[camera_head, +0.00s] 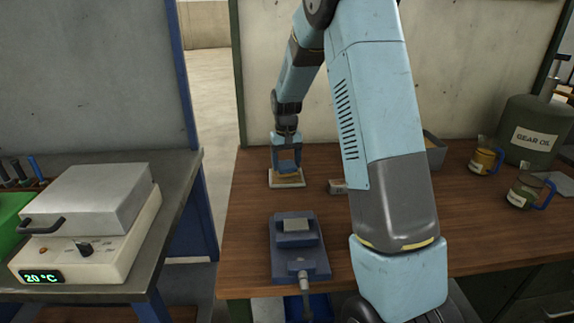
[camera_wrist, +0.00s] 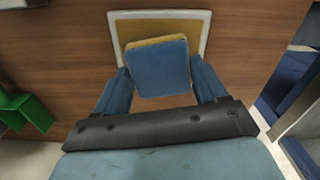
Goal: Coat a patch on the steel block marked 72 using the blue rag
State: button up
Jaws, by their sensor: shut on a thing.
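My gripper (camera_head: 287,168) is over a white-rimmed shallow tray (camera_head: 272,185) at the back left of the wooden bench. In the wrist view, my gripper (camera_wrist: 162,92) is shut on the blue rag (camera_wrist: 160,72), a folded pad with a yellowish far edge. The rag is over the tray (camera_wrist: 205,17), which has a yellow-brown inside; I cannot tell whether they touch. A small grey block (camera_head: 338,187) with an unreadable mark stands right of the tray, partly hidden by my arm. Another grey block (camera_head: 297,225) sits in the blue vise (camera_head: 300,262). No 72 is legible.
A mug (camera_head: 483,160), another mug (camera_head: 522,191) and a gear oil can (camera_head: 531,130) stand at the right. A grey bin (camera_head: 434,150) is partly behind my arm. A heater (camera_head: 85,225) reading 20 °C stands on the left table, across a gap.

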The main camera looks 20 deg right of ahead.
aim_at(287, 164)
jog(key=shift+r, duration=3)
